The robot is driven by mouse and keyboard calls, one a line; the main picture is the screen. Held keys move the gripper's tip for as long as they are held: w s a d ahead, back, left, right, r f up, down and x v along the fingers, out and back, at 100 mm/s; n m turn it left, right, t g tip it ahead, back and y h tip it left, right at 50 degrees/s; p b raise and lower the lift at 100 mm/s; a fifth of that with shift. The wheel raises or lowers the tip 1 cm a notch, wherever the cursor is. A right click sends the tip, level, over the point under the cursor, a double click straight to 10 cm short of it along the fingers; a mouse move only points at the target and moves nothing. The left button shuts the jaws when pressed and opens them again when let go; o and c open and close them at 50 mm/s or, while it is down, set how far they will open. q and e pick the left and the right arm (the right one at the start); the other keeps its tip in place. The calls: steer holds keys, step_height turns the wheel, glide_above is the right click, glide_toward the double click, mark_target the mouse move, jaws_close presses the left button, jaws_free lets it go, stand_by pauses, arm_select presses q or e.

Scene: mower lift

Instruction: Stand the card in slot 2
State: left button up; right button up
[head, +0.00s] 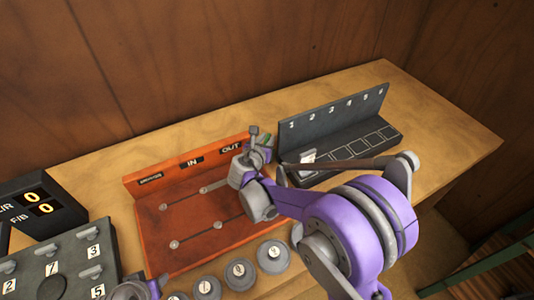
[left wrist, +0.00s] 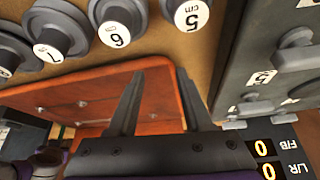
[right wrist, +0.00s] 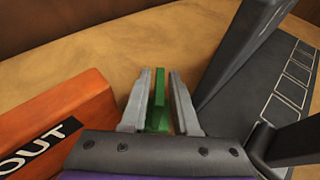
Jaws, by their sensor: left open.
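A dark rack (head: 330,131) with a row of small white numbers and outlined slots stands at the back right. The green piece shows partly beside the gripper in the head view (head: 266,141). My left gripper (left wrist: 168,88) is open and empty.
An orange board (head: 185,235) marked IN and OUT lies left of the rack. Numbered round weights (head: 240,272) line its front. A dark panel (head: 60,262) and a display reading 0 and 0 (head: 38,204) stand at the left. Bare table (head: 440,112) shows right of the rack.

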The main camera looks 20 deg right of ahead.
jaws_close()
stand_by(1.4)
